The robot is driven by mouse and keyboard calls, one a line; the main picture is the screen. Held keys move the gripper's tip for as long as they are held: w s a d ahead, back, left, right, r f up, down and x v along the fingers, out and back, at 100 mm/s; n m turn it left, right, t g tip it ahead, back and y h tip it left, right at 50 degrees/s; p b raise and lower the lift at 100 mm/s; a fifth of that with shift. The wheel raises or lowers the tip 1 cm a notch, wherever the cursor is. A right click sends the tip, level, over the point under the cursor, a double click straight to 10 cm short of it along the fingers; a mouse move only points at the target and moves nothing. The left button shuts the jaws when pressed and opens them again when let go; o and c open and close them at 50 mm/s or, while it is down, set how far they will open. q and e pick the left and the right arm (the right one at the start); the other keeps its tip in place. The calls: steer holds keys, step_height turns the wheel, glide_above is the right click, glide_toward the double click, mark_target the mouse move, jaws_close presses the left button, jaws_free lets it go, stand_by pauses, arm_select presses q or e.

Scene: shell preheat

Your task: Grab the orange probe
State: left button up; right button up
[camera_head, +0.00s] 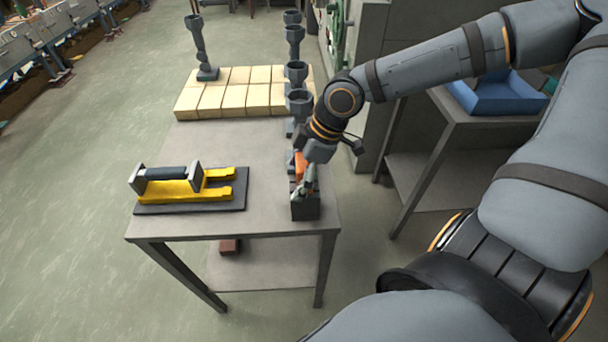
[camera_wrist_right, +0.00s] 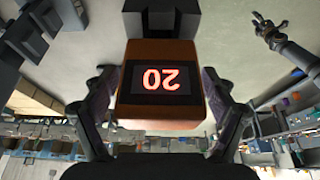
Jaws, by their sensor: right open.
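The orange probe (camera_head: 300,163) stands at the right front of the table, partly hidden by my right gripper (camera_head: 308,185). In the right wrist view the probe (camera_wrist_right: 162,108) fills the middle, its display reading 20 upside down. The right gripper's fingers (camera_wrist_right: 165,110) are open, one on each side of the probe; I cannot tell whether they touch it. A dark block (camera_head: 305,208) is directly below the probe in the head view. A dark clawed arm end (camera_wrist_right: 270,30), possibly my left gripper, shows small at the wrist view's upper right.
A yellow fixture on a dark plate (camera_head: 147,209) lies at the table's left. Several grey stands (camera_head: 298,100) line the right edge behind the probe. Pale blocks (camera_head: 235,92) cover the back. The table's middle is clear. A blue bin (camera_head: 497,97) stands on a side table.

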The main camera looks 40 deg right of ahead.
steer(key=shift+c, duration=0.4)
steer(key=c, duration=1.3)
steer(key=shift+r, duration=0.2)
step_height(320, 180, up, 10)
steer(key=shift+f+p, duration=0.1)
steer(key=shift+p, duration=0.95)
